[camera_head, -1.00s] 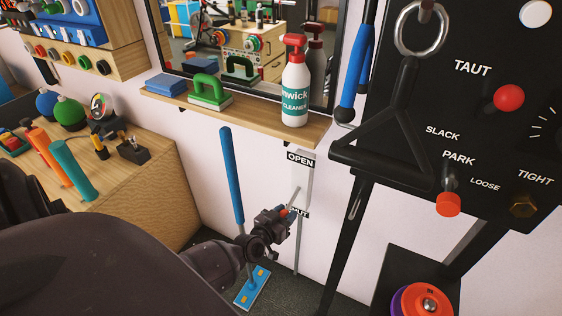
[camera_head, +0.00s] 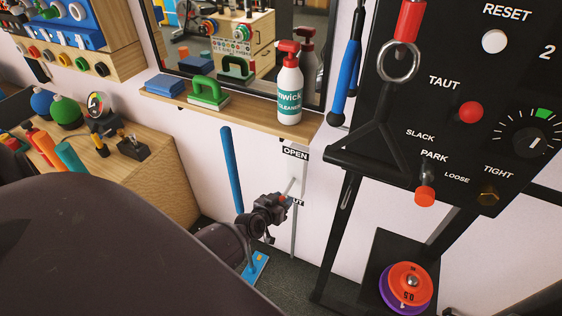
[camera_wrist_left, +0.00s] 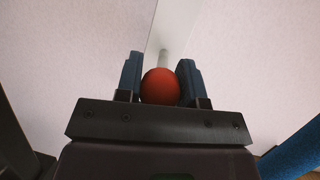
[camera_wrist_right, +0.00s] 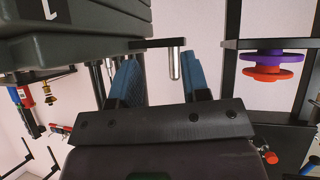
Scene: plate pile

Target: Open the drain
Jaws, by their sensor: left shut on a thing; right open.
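The drain lever is a short metal rod (camera_head: 292,185) with a red ball knob (camera_wrist_left: 161,86). It stands out from a narrow upright plate on the white wall, between a label reading OPEN (camera_head: 295,153) and a lower, partly hidden label ending in "UT" (camera_head: 298,202). The knob is near the lower label. My left gripper (camera_head: 282,199) is shut on the knob; the left wrist view shows it between both fingers (camera_wrist_left: 161,80). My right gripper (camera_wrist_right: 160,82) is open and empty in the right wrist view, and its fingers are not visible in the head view.
A blue-handled mop (camera_head: 232,170) stands just left of the lever. A shelf (camera_head: 250,117) above holds a spray bottle (camera_head: 289,90) and a green-handled brush (camera_head: 208,92). A black control panel (camera_head: 470,60) and frame stand to the right, with coloured discs (camera_head: 408,285) below.

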